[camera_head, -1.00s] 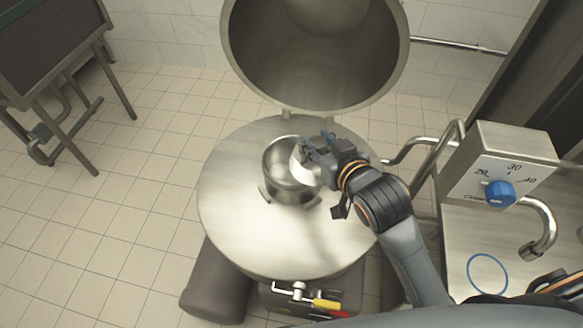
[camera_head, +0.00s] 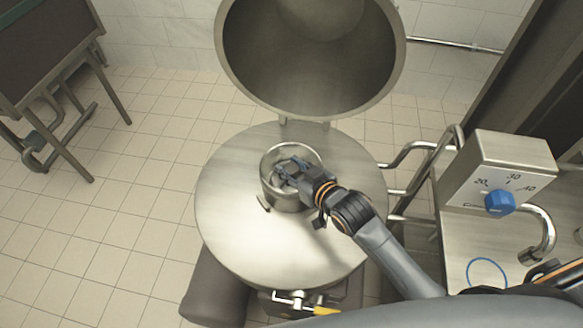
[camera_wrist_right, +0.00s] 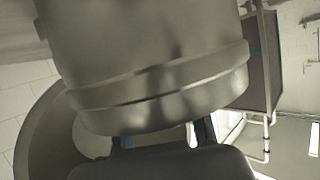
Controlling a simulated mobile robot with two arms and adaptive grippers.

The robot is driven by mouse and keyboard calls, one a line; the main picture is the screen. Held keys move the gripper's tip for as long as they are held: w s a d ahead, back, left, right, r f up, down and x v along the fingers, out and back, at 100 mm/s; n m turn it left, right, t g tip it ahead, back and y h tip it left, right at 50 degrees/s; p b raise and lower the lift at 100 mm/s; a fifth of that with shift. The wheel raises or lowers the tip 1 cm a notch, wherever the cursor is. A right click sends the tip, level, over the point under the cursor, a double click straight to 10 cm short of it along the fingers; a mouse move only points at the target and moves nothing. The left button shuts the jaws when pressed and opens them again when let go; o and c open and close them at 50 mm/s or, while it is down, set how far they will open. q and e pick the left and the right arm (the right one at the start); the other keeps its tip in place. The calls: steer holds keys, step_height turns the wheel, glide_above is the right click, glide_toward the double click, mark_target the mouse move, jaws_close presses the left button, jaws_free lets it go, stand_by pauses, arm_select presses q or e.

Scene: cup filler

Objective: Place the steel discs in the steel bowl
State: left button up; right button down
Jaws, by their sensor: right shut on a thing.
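The steel bowl (camera_head: 282,199) stands upright on a round steel top (camera_head: 230,225) in the head view. My right gripper (camera_head: 286,170) reaches in from the right, its fingers over the bowl's mouth and partly inside it. It is shut on a steel disc, which the fingers and the bowl's rim mostly hide. In the right wrist view a large, blurred steel surface with a banded rim (camera_wrist_right: 165,85) fills the upper middle. The dark fingertips (camera_wrist_right: 163,140) show below it. I cannot tell whether this surface is the disc or another steel part. My left gripper is not in view.
A big open steel lid (camera_head: 310,60) rises behind the round top. A control box with a blue knob (camera_head: 499,202) and a curved spout (camera_head: 543,235) stand at right. Bent steel pipes (camera_head: 425,165) lie between. The left floor is clear before a dark-framed stand (camera_head: 60,110).

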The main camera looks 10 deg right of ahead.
steer(key=shift+w+f, duration=0.1)
steer(key=shift+f, duration=0.1)
steer(key=c, duration=1.2)
jaws_free()
steer(key=shift+f, duration=0.15)
steer(key=shift+s+r, duration=0.2)
steer(key=shift+s, duration=0.05)
steer(key=b+v, duration=0.1)
steer(key=v, duration=1)
steer(key=shift+s+d+r, duration=0.1)
steer(key=shift+s+d, duration=0.05)
steer(key=shift+s, duration=0.15)
